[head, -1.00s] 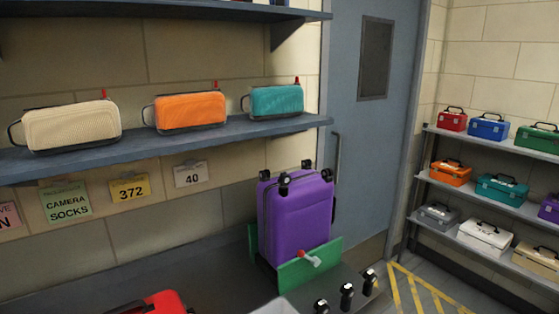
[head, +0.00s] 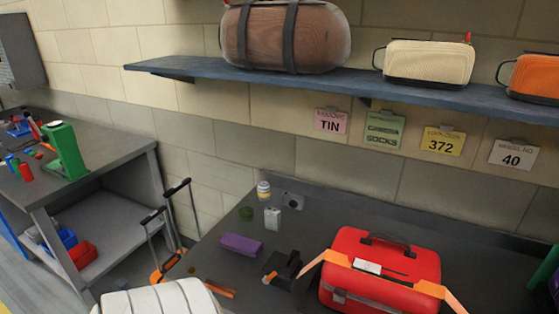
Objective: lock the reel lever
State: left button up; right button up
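Neither of my grippers shows in the head view. No part that I can surely name as the reel lever shows. A small black device (head: 283,268) with an orange piece at its side sits on the dark bench (head: 215,272), left of a red case (head: 385,265). The red case has a black handle, a white label and orange straps (head: 312,263) running out at both sides. Whether a strap joins the black device cannot be told.
A purple block (head: 240,245), a grey-white box (head: 272,218) and a small can (head: 263,190) stand on the bench. A white ribbed object (head: 160,298) is at the bottom edge. A shelf (head: 330,83) with bags hangs above. A side table (head: 95,165) holds a green device (head: 65,152).

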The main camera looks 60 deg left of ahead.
aim_at(267, 281)
jog(key=u, duration=1.85)
